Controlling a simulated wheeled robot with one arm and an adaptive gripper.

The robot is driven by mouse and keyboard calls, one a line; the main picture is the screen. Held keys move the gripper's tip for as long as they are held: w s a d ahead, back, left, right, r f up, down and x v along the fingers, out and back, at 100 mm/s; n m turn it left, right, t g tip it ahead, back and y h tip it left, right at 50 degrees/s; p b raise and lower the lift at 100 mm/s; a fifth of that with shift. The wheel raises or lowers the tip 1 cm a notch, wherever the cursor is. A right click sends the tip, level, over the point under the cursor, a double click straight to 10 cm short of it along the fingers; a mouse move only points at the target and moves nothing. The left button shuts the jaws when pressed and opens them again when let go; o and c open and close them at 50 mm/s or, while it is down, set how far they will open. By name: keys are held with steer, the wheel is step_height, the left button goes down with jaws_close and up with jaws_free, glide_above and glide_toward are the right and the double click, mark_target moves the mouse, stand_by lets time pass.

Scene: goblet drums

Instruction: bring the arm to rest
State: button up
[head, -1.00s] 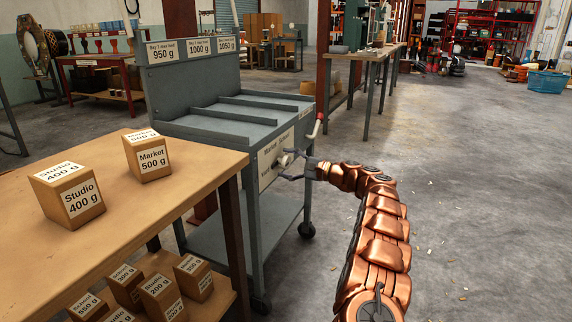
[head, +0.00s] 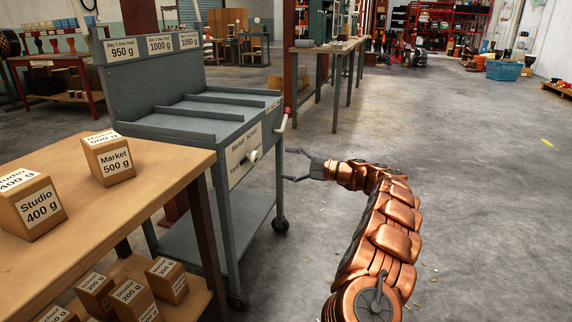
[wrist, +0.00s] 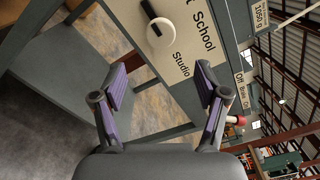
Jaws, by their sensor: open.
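My gripper (head: 292,165) is open and empty, just right of the grey cart in the head view. In the wrist view my gripper (wrist: 160,90) shows its two purple-padded fingers spread apart, with nothing between them. The grey cart (head: 180,130) carries a sign panel with a white knob (head: 253,156) on its side; the knob also shows in the wrist view (wrist: 160,30). The fingers are apart from the knob. A red-tipped lever (head: 282,124) sticks out at the cart's right corner. My copper arm runs from the lower right up to the gripper.
A wooden table (head: 155,165) at left bears a Market 500 g box (head: 112,160) and a Studio 400 g box (head: 38,208). Several more boxes sit on its lower shelf. A workbench (head: 325,48) stands behind. The floor (head: 480,180) at right is clear.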

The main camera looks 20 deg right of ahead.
steer(key=s+a+r+n+g+p, duration=0.35)
steer(key=s+a+r+p, duration=0.45)
steer(key=a+r, duration=0.3)
steer(key=s+a+r+n+g+p, duration=0.3)
steer(key=s+a+r+g+p, duration=0.2)
steer(key=s+a+r+p, duration=0.5)
steer(key=s+a+r+n+g+h+p, duration=0.2)
steer(key=s+a+r+p, duration=0.15)
steer(key=s, duration=0.45)
steer(key=s+a+r+n+g+h+p, duration=0.1)
steer(key=s+a+r+n+h+p, duration=0.1)
steer(key=s+r+p, duration=0.4)
steer(key=s+d+r+h+p, duration=0.2)
steer(key=s+d+p, duration=0.3)
steer(key=s, duration=0.4)
steer(key=s+d+r+n+h+p, duration=0.1)
steer(key=s+d+h+p, duration=0.4)
steer(key=s, duration=0.5)
steer(key=s+d+r+n+h+p, duration=0.1)
steer(key=s+d+r+h+p, duration=0.2)
steer(key=s+d+p, duration=0.3)
steer(key=s+d+g, duration=0.1)
steer(key=s, duration=0.2)
steer(key=shift+s+r+h, duration=0.2)
steer(key=shift+r+h, duration=0.1)
steer(key=shift+r, duration=0.05)
steer(key=shift+n, duration=0.25)
